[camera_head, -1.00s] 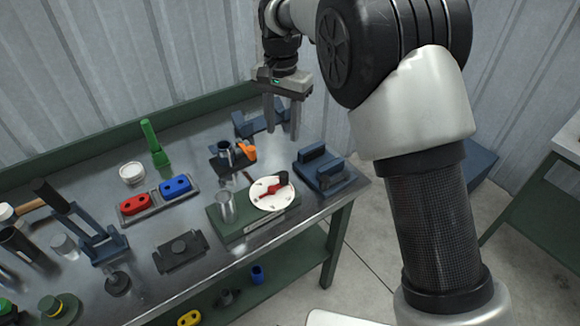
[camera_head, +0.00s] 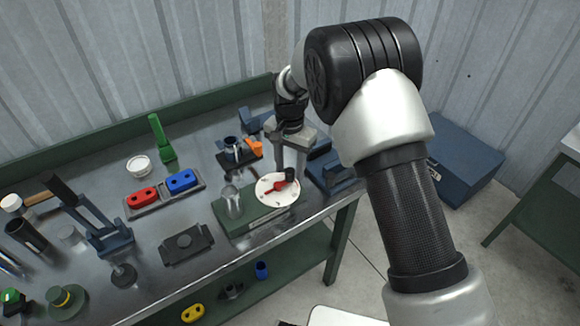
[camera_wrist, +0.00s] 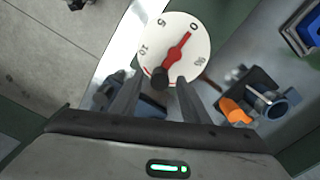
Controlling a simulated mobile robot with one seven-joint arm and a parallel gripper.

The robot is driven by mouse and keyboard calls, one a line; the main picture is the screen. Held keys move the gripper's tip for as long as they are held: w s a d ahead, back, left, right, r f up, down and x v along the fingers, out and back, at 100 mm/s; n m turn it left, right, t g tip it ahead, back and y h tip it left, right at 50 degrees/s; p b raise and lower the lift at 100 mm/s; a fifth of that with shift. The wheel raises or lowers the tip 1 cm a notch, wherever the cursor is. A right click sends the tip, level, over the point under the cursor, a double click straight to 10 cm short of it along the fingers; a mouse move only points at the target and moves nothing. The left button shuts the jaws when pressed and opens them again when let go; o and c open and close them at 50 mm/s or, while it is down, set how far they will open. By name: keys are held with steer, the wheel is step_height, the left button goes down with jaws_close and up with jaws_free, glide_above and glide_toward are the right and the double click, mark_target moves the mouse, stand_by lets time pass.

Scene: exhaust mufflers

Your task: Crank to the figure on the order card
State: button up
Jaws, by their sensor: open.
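A white dial (camera_head: 277,190) with a red pointer (camera_head: 275,186) and a black crank knob (camera_head: 291,174) sits on a green box (camera_head: 250,222) at the bench's front. In the wrist view the dial (camera_wrist: 190,62) shows printed figures, 0, 5 and 10 among them, and the red pointer (camera_wrist: 178,45) points close to the 0. My gripper (camera_wrist: 159,84) is open, its fingers on either side of the black knob (camera_wrist: 159,78); I cannot tell whether they touch it. In the head view my gripper (camera_head: 290,168) points down over the dial. I cannot make out an order card.
A glass-like cylinder (camera_head: 231,201) stands left of the dial. A clamp with an orange part (camera_head: 254,147) is behind it, and a blue fixture (camera_head: 332,172) is close on the right. Red (camera_head: 142,197) and blue (camera_head: 181,180) blocks sit in a tray to the left.

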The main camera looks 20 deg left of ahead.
steer(key=c, duration=1.1)
steer(key=shift+o, duration=0.2)
steer(key=n, duration=0.1)
steer(key=a+n+b, duration=0.1)
steer(key=n, duration=0.1)
steer(key=shift+w, duration=0.35)
steer(key=n, duration=0.1)
steer(key=a+n, duration=0.1)
steer(key=shift+w+n, duration=0.15)
steer(key=shift+n, duration=0.25)
steer(key=n, duration=0.1)
steer(key=a+n, duration=0.1)
steer(key=n, duration=0.1)
steer(key=shift+a+b, duration=0.1)
steer(key=shift+b, duration=0.25)
steer(key=shift+a+n, duration=0.25)
steer(key=shift+n, duration=0.45)
steer(key=shift+a+n, duration=0.2)
steer(key=shift+n, duration=0.5)
